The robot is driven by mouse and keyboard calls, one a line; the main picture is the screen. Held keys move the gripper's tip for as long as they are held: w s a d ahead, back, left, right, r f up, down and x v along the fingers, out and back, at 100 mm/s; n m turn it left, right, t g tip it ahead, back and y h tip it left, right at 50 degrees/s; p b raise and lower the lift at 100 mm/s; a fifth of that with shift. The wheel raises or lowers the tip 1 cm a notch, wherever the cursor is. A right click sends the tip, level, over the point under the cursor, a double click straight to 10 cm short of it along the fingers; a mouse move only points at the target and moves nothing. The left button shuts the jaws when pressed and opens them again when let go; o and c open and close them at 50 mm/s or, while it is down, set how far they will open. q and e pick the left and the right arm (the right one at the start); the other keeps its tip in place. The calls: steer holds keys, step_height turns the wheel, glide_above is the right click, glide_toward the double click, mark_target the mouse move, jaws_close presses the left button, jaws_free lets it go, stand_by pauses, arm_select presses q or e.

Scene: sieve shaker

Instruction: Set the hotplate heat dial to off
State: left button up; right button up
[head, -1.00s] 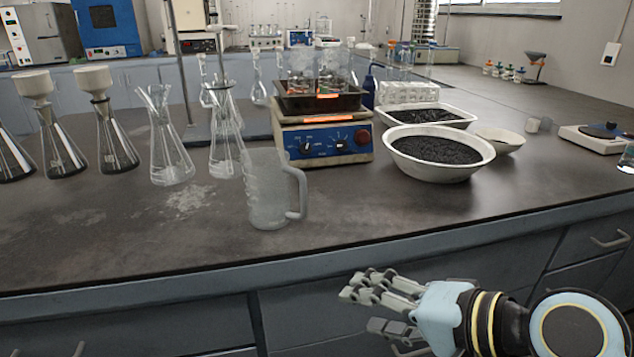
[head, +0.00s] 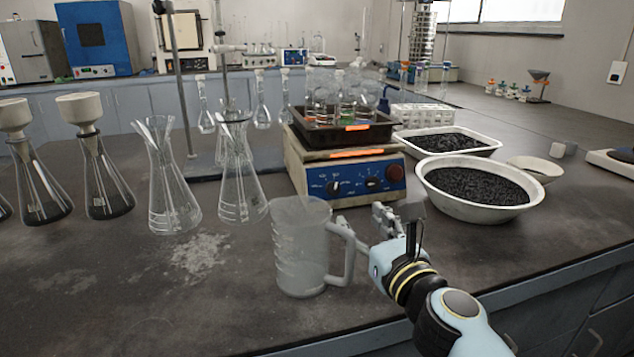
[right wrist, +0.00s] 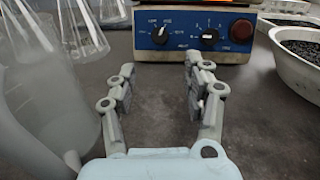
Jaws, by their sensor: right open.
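The hotplate (head: 345,165) stands on the bench with a blue front panel carrying a left black dial (head: 333,187), a right black dial (head: 372,182) and a red round part (head: 395,173). The same left dial (right wrist: 159,36) and right dial (right wrist: 209,37) show in the right wrist view. The small print is too blurred to tell for sure which dial is heat or its setting. My right gripper (right wrist: 157,85) is open and empty, in front of the panel and below the dials, apart from them. In the head view my right gripper (head: 390,218) is partly hidden by its own wrist.
A clear jug (head: 303,245) stands close left of my right gripper, its handle toward my wrist. A white bowl of black grains (head: 470,212) stands to the right. Flasks (head: 240,180) stand left of the hotplate. Glassware sits in a dark tray (head: 345,134) on top.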

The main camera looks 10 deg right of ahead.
mark_target(335, 190)
steer(key=shift+w+a+f, duration=0.1)
steer(key=shift+w+a, duration=0.1)
steer(key=shift+w, duration=0.7)
steer(key=w, duration=0.6)
steer(key=shift+a+b, duration=0.25)
steer(key=shift+b, duration=0.05)
steer(key=w, duration=0.3)
steer(key=shift+w+a+b, duration=0.1)
steer(key=shift+w+b, duration=0.05)
steer(key=shift+b, duration=0.2)
steer(key=shift+w, duration=0.3)
arm_select(q)
steer(key=shift+s+d+f, duration=0.1)
steer(key=shift+s+f, duration=0.15)
steer(key=shift+f, duration=0.45)
arm_select(e)
steer(key=c, duration=0.4)
arm_select(q)
steer(key=shift+s, duration=0.5)
arm_select(e)
jaws_close()
